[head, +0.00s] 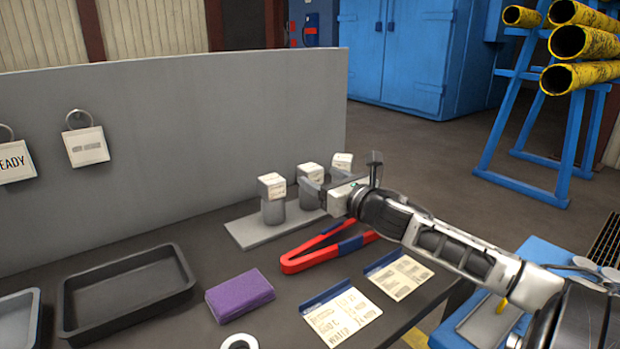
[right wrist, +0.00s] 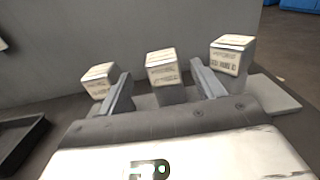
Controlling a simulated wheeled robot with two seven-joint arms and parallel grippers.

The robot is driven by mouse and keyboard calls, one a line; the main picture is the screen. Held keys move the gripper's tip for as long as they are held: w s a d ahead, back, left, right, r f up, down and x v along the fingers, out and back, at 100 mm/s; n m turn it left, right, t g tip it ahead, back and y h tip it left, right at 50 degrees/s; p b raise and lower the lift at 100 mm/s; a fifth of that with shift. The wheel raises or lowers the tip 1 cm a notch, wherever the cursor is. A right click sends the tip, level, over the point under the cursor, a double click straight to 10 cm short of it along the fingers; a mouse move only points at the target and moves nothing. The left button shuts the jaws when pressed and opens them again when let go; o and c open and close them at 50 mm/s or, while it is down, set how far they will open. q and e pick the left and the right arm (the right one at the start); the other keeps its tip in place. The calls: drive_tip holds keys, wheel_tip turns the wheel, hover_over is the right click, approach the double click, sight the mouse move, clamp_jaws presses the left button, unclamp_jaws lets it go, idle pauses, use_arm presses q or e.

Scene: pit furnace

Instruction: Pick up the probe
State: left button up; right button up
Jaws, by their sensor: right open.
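Three upright pieces with pale, printed block heads and grey cylindrical bodies stand on a grey base plate (head: 250,232); I take them to be the probes. The left probe (head: 272,198) is clear of my gripper. The middle probe (head: 310,172) and the right probe (head: 342,161) are partly hidden by my right gripper (head: 322,182). In the right wrist view, the open fingers of the right gripper (right wrist: 160,76) point at the middle probe (right wrist: 164,72), which shows between them. The left probe (right wrist: 100,80) and right probe (right wrist: 232,56) lie outside the fingers. I cannot tell whether the fingers touch anything. My left gripper is not in view.
Red-and-blue tongs (head: 310,258) lie in front of the base plate. Two printed cards (head: 342,315), a purple cloth (head: 240,295), a white ring (head: 239,342) and a black tray (head: 75,325) are nearer. A grey panel (head: 180,140) stands behind the table.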

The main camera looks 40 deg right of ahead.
sight(316, 174)
drive_tip(key=shift+w+d+f, duration=0.1)
drive_tip(key=shift+w+d, duration=0.05)
drive_tip(key=shift+w, duration=0.8)
drive_tip(key=shift+w+d+r, duration=0.1)
drive_tip(key=shift+w+d, duration=0.1)
drive_tip(key=shift+w, duration=0.8)
drive_tip(key=shift+w+d+f, duration=0.1)
drive_tip(key=shift+w+d, duration=0.05)
drive_tip(key=shift+w, duration=0.8)
drive_tip(key=c, duration=1.2)
